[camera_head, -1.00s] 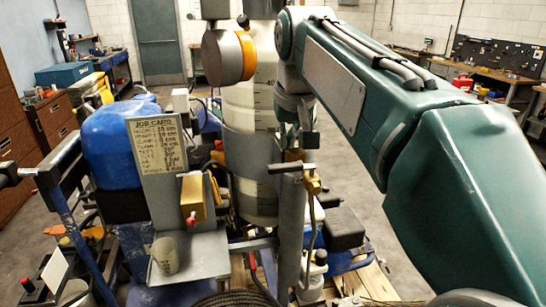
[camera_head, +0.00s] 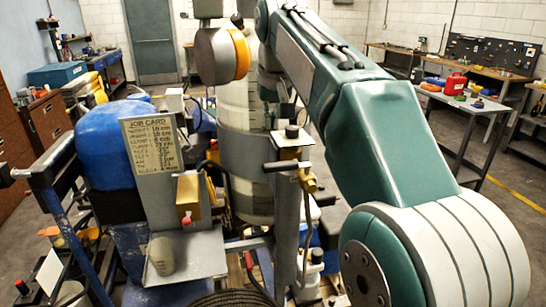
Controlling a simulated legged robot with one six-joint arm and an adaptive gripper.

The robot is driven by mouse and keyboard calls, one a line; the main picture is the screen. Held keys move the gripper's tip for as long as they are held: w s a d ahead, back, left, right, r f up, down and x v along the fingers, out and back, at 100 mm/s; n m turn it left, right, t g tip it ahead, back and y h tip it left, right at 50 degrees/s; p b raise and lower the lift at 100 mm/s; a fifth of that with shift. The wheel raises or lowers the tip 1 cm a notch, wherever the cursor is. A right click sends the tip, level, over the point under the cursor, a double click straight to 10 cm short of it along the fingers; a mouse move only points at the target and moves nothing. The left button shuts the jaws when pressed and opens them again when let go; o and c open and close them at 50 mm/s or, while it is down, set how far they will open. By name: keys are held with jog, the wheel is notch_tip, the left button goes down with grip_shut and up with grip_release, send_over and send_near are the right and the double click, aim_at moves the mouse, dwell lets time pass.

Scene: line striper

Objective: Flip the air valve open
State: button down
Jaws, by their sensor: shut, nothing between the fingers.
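A small brass valve (camera_head: 308,180) sits on the upper right side of a grey upright post (camera_head: 288,225), with a dark bar handle (camera_head: 283,166) across the post just left of it. I cannot tell for sure whether this is the air valve or whether it is open. A brass block with a red tip (camera_head: 187,198) is on the grey panel further left. My gripper (camera_head: 284,112) points down just behind and above the post's top, partly hidden by my arm and a dark knob. Its fingers are shut and empty; I see no contact with the valve.
A job card (camera_head: 152,145) is on the grey panel, with a cup (camera_head: 161,256) on the shelf below. A blue tank (camera_head: 105,145) stands left. A pale marked cylinder (camera_head: 240,190) rises behind the post. A bench with a red can (camera_head: 455,83) is far right.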

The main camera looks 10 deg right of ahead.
aim_at(287, 166)
notch_tip(287, 166, down, 8)
jog(key=s, duration=0.1)
jog(key=shift+s, duration=0.15)
dwell(0.4)
